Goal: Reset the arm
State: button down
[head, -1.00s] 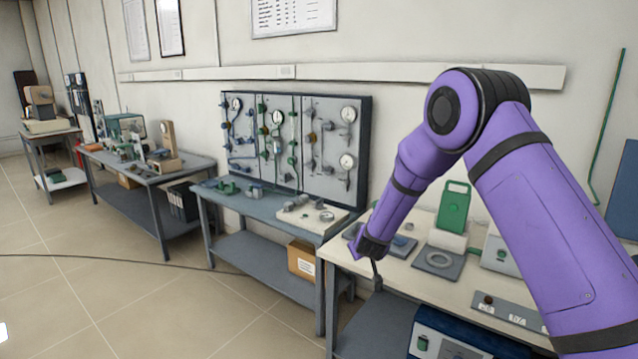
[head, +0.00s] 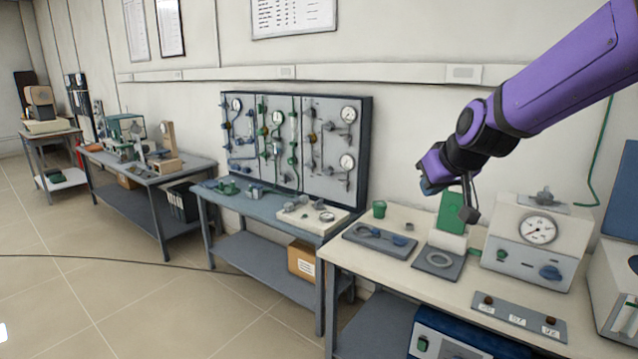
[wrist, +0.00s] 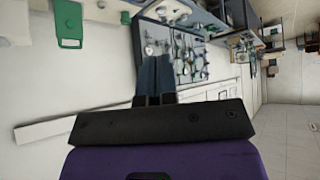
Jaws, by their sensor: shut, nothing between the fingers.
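My purple arm reaches in from the upper right of the head view, and my gripper (head: 468,205) hangs above the white-topped bench (head: 385,281). In the wrist view my gripper's dark fingers (wrist: 155,82) lie together in the middle, pointing toward the panel board.
A white device with a dial (head: 537,230) stands on the bench to the right. A dark plate with a ring (head: 438,274) and a green cup (head: 379,209) sit nearby. A gauge panel (head: 284,150) stands behind the blue bench.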

jog(key=s+d+r+m+g+h, duration=0.1)
jog(key=s+d, duration=0.3)
jog(key=s, duration=1)
jog(key=s+d+r+m+g+h, duration=0.1)
jog(key=s+d, duration=0.3)
jog(key=s, duration=1.1)
jog(key=shift+s+d+r+m+g, duration=0.2)
jog(key=shift+r+m+g, duration=0.2)
jog(key=shift+m, duration=0.2)
